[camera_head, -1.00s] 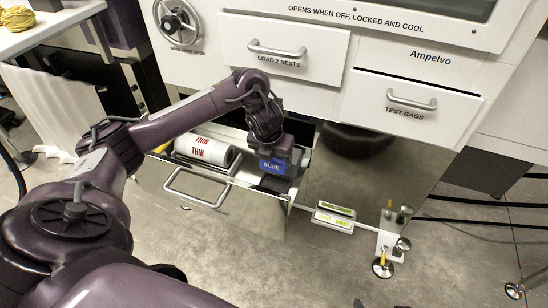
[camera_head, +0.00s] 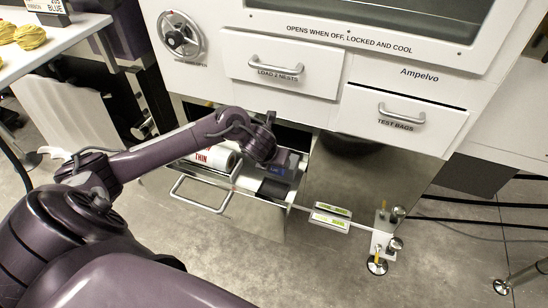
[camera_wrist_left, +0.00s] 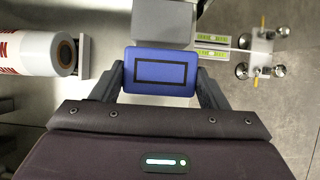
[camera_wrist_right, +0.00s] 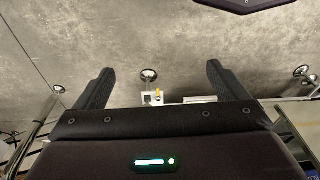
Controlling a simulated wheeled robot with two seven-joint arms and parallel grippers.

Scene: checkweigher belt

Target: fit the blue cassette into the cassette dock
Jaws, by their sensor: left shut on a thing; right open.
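The blue cassette (camera_head: 281,169) is in my left gripper (camera_head: 287,160), over the right part of an open drawer (camera_head: 252,208) in the head view. In the left wrist view the cassette (camera_wrist_left: 160,69) shows a flat blue face with a dark rectangular outline, between the two fingers of my left gripper (camera_wrist_left: 160,82). A plain grey block (camera_wrist_left: 161,22) lies just beyond its far edge; I cannot tell whether they touch. I cannot clearly identify the cassette dock. My right gripper (camera_wrist_right: 158,72) is open and empty above the floor, seen only in the right wrist view.
A white roll marked THIN (camera_head: 212,158) lies in the drawer, left of the cassette. Closed drawers marked LOAD 2 NESTS (camera_head: 283,71) and TEST BAGS (camera_head: 402,116) are above.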

